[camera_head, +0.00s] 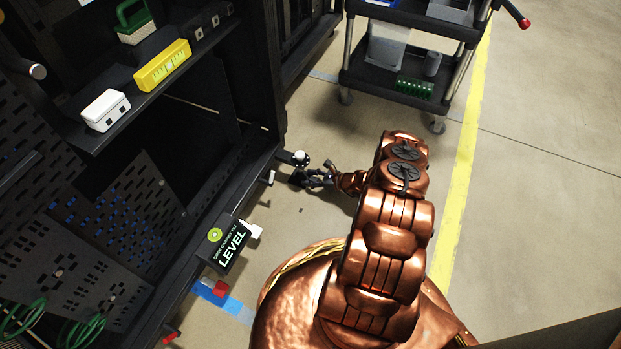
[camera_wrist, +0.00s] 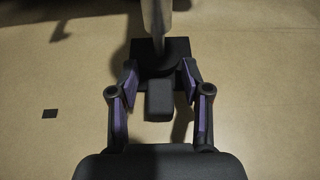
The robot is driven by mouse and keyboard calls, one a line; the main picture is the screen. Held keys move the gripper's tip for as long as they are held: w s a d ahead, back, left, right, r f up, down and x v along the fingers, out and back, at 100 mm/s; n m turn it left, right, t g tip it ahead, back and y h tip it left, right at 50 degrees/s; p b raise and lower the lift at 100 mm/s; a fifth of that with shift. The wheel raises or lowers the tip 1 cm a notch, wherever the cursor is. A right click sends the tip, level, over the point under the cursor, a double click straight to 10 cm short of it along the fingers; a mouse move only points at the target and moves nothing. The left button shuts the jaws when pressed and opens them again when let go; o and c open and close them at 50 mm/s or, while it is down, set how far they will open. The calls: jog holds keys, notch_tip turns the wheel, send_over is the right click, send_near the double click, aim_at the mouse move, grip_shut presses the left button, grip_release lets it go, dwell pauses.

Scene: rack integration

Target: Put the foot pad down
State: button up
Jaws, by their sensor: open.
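The foot pad (camera_wrist: 178,50) shows in the wrist view as a dark square plate under a pale post, with a dark block (camera_wrist: 158,102) on its near side. In the head view the dark foot pad (camera_head: 297,179) is small, low by the cabinet's near corner. My gripper (camera_wrist: 158,78) is open, with one finger on each side of the pad's near part and a gap between the fingers and the block. My gripper also shows in the head view (camera_head: 316,180), low near the floor. I cannot tell whether the pad's underside touches the floor.
The black cabinet (camera_head: 262,165) stands at left, with a "LEVEL" sign (camera_head: 229,246) low on its side. A yellow level (camera_head: 162,66) and a white box (camera_head: 105,110) sit on its shelf. A cart (camera_head: 365,82) stands behind. Floor at right is clear.

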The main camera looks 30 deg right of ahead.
jog(key=p+v, duration=0.3)
jog(key=v, duration=0.9)
jog(key=shift+r, duration=0.15)
jog(key=w+a+r+n+g+y, duration=0.2)
jog(key=w+a+r+n, duration=0.3)
jog(key=r, duration=0.4)
jog(key=w+a+r+n+g+y, duration=0.25)
jog(key=a+r, duration=0.35)
jog(key=r, duration=0.3)
jog(key=s+a+r+n+g, duration=0.3)
jog(key=a+r+n+g, duration=0.4)
jog(key=a+r, duration=0.9)
jog(key=s+a+r+n+g+h, duration=0.2)
jog(key=s+a+r+n, duration=0.3)
jog(key=s, duration=0.3)
jog(key=s+a+r+n+g+h, duration=0.2)
jog(key=s+a+r+n, duration=0.15)
jog(key=s+r, duration=0.4)
jog(key=s+d+r+n+h, duration=0.2)
jog(key=s+n+h, duration=0.1)
jog(key=s, duration=0.6)
jog(key=s+d+r+n+h, duration=0.3)
jog(key=s+n+h, duration=0.1)
jog(key=s, duration=0.5)
jog(key=shift+d, duration=0.25)
jog(key=shift+s+h, duration=0.15)
jog(key=shift+h, duration=0.1)
